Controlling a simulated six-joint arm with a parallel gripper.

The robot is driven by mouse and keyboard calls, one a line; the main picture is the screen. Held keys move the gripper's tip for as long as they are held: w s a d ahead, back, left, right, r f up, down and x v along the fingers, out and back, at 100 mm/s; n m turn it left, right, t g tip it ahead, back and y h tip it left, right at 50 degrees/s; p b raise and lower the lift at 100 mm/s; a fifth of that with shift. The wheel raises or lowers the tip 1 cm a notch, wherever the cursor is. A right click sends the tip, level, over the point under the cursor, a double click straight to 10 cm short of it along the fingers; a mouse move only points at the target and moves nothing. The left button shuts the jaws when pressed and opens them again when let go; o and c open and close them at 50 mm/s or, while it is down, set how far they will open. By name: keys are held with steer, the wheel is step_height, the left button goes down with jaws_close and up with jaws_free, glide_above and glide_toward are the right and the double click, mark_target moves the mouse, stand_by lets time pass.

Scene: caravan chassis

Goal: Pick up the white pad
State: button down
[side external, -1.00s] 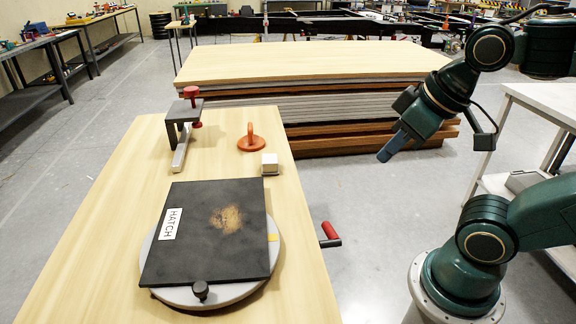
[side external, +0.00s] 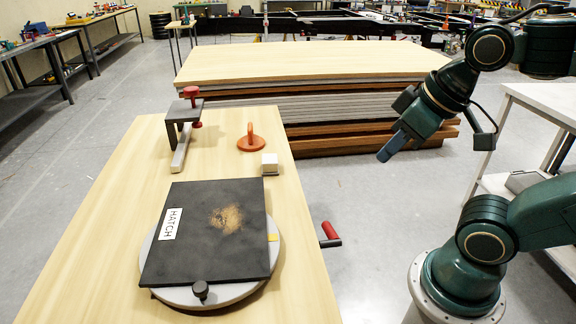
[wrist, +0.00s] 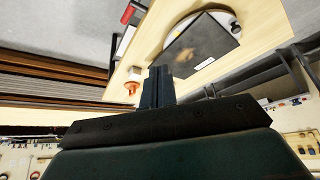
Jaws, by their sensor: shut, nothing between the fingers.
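The white pad (side external: 270,159) is a small white block with a dark underside, on the wooden bench top (side external: 100,240), near its right edge. It stands just behind the dark hatch board and in front of the orange suction handle. My gripper (side external: 385,154) hangs in the air to the right of the bench, well apart from the pad, pointing down and left. Its fingers are together and empty.
The dark hatch board (side external: 190,255) lies on a round grey plate (side external: 230,292). Behind are an orange suction handle (side external: 251,141) and a clamp (side external: 184,115). A red-gripped crank (side external: 329,232) sticks out at the bench's right edge. Stacked sheets (side external: 330,110) stand behind.

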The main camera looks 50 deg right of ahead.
steer(key=shift+c, duration=2.2)
jaws_free()
